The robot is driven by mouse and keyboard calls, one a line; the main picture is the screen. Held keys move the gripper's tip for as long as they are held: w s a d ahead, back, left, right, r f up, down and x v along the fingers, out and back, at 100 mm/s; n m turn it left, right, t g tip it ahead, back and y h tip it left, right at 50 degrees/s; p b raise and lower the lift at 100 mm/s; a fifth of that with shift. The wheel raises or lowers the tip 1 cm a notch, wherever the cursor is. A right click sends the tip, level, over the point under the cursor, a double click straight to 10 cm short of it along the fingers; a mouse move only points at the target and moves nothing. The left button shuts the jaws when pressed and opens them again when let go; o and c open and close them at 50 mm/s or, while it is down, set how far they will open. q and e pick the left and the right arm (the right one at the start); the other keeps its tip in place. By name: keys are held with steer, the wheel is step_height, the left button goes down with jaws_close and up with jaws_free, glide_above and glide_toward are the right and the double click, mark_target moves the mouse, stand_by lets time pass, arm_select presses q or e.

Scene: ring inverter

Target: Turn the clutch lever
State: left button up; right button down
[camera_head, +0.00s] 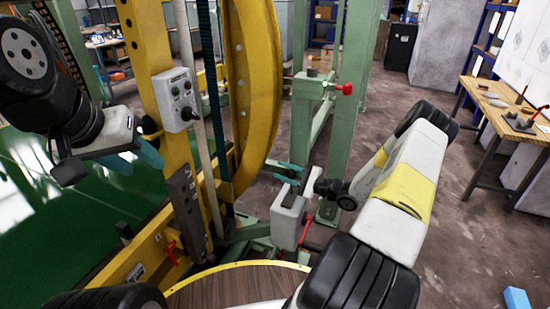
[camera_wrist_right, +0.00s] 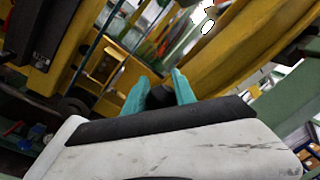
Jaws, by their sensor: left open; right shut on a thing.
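My right gripper (camera_head: 289,172) reaches in beside the yellow ring frame in the head view. In the right wrist view, the teal fingers of the right gripper (camera_wrist_right: 161,90) are closed around a dark rounded knob, which looks like the end of the clutch lever (camera_wrist_right: 159,97). The rest of the lever is hidden behind the gripper. My left gripper (camera_head: 145,155) is open at the left of the yellow upright, below a grey control box (camera_head: 174,98), and holds nothing visible.
The yellow ring (camera_head: 255,85) and green posts (camera_head: 352,120) stand close around the right gripper. A wooden workbench (camera_head: 495,115) with tools stands at the right. The floor between is clear.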

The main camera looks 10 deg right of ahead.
steer(key=shift+s+a+f+n+y, duration=0.1)
steer(key=shift+s+a+f+n, duration=0.15)
steer(key=shift+s+n, duration=0.3)
steer(key=shift+s+a+f+n+y, duration=0.15)
steer(key=shift+s+a+n, duration=0.15)
steer(key=shift+n, duration=0.35)
steer(key=shift+s+a+f+n+y, duration=0.1)
steer(key=shift+s+a+f+n, duration=0.15)
steer(key=shift+s+n, duration=0.3)
steer(key=c, duration=1)
jaws_free()
steer(key=v, duration=0.7)
steer(key=shift+s+d, duration=0.2)
steer(key=shift+d, duration=0.05)
